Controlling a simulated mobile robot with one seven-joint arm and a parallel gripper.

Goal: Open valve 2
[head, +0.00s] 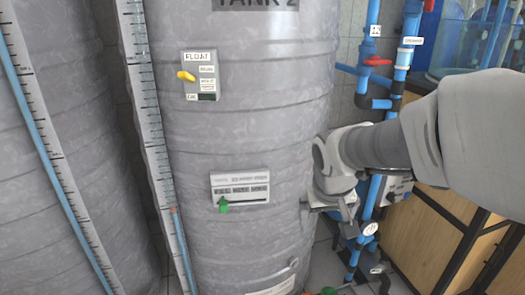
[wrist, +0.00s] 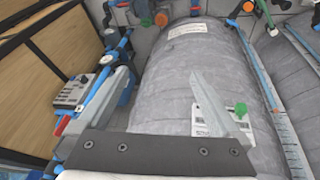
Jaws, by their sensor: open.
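No handle in view can be clearly read as valve 2.
The tank carries a float panel with a yellow knob (head: 186,76) and a lower panel with a green knob (head: 223,205). Wooden cabinets (head: 425,235) are at the far right.

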